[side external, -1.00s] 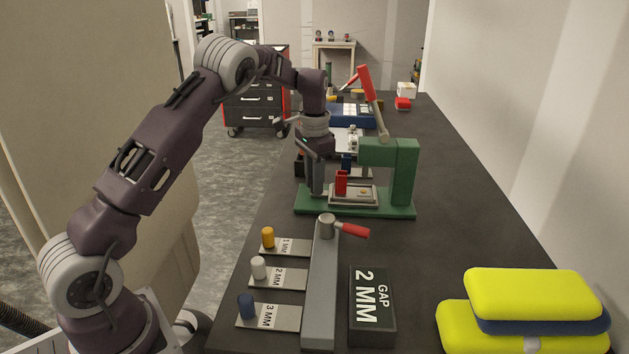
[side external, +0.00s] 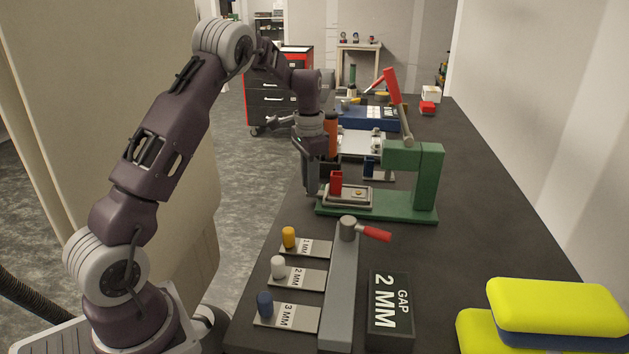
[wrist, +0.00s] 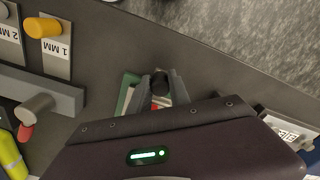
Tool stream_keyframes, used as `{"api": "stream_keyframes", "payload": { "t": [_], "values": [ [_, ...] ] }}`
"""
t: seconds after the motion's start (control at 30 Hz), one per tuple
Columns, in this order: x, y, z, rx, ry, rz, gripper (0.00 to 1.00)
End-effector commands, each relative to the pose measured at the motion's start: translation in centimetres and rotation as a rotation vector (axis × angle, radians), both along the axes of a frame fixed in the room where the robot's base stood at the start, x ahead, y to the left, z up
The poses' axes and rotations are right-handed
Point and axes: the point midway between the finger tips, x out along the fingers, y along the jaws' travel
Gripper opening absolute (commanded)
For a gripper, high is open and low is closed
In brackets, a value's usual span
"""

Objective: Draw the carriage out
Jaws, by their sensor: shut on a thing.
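The carriage (side external: 361,204) is a pale, low tray with an upright red block (side external: 336,183) at its left end and a small brass-coloured piece on it. It sits on the green base (side external: 385,212) of the press, to the left of the green upright (side external: 430,180) and clear of the space beneath its arm. My gripper (side external: 313,190) is at the carriage's left end. In the wrist view, my gripper (wrist: 160,88) is shut on a dark round knob (wrist: 160,79). The knob's joint to the carriage is hidden by the fingers.
A grey bar (side external: 342,285) with a red handle lies in front, beside the 1, 2 and 3 MM plates with coloured pegs. A "GAP 2 MM" block (side external: 390,310) and yellow pads (side external: 555,310) are at right. Blue and white items stand behind the press. The bench's left edge is close.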

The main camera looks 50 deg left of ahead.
Motion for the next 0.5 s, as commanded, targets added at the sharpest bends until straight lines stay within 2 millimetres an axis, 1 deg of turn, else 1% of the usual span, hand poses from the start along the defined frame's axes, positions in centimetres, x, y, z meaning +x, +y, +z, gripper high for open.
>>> {"api": "stream_keyframes", "payload": {
  "t": [0.03, 0.07, 0.1, 0.17, 0.43, 0.5],
  "values": [
    [-0.32, 0.5, 0.07, 0.007, 0.006, 0.006, 0.0],
    [-0.34, 0.52, 0.07, 0.007, 0.007, 0.006, 0.25],
    [-0.33, 0.53, 0.07, 0.007, 0.007, 0.007, 0.33],
    [-0.32, 0.48, 0.05, 0.006, 0.006, 0.006, 0.45],
    [-0.23, 0.32, 0.01, 0.004, 0.005, 0.004, 0.45],
    [-0.17, 0.32, 0.43, 0.005, 0.004, 0.004, 0.45]
  ]
}}
